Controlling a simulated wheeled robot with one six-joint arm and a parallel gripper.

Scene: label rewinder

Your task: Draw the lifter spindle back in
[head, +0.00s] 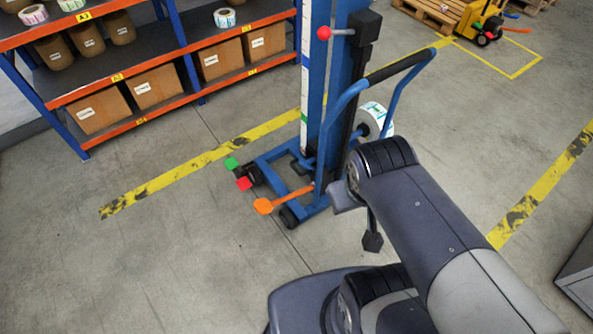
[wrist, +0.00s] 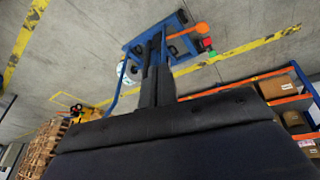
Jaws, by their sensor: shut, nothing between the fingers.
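The lifter (head: 312,75) is an upright blue mast on a wheeled blue base, with a black-gripped handle at its back. A metal rod with a red knob (head: 324,33) sticks out near its top. A white label roll (head: 375,121) shows behind the handle, and partly in the wrist view (wrist: 127,75). The spindle itself cannot be made out; the roll and mast may hide it. In the wrist view my gripper (wrist: 158,48) points towards the lifter base, its dark fingers together and empty. It appears apart from the knob.
An orange pedal (head: 263,206), a red pedal (head: 243,183) and a green pedal (head: 231,163) stick out low on the lifter. A shelf rack (head: 190,60) with boxes and rolls stands left. A yellow pallet truck (head: 475,18) stands far right. Left floor is clear.

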